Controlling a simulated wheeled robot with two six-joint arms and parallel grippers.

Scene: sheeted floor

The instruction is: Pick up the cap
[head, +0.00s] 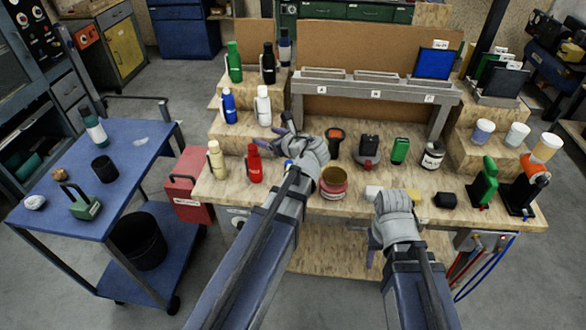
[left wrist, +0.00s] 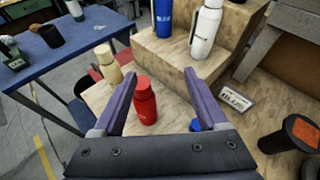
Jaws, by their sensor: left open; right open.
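A small blue piece that may be the cap (left wrist: 195,125) lies on the wooden bench top, mostly hidden behind my left gripper's palm and one finger. In the head view a bit of blue (head: 288,163) shows beside my left wrist; I cannot make out its full shape. My left gripper (head: 272,137) is above the bench near the red bottle (head: 254,163). Its open, empty fingers (left wrist: 160,66) also show in the left wrist view, with the red bottle (left wrist: 145,102) seen between them. My right gripper (head: 374,236) is low at the bench's front edge, its jaws largely hidden.
A cream bottle (head: 217,160) stands left of the red one. Blue (head: 229,106) and white (head: 264,106) bottles stand on the step behind. A red-and-gold tin (head: 333,182) and an orange-topped black item (head: 334,140) stand right. A blue cart (head: 130,150) is at left.

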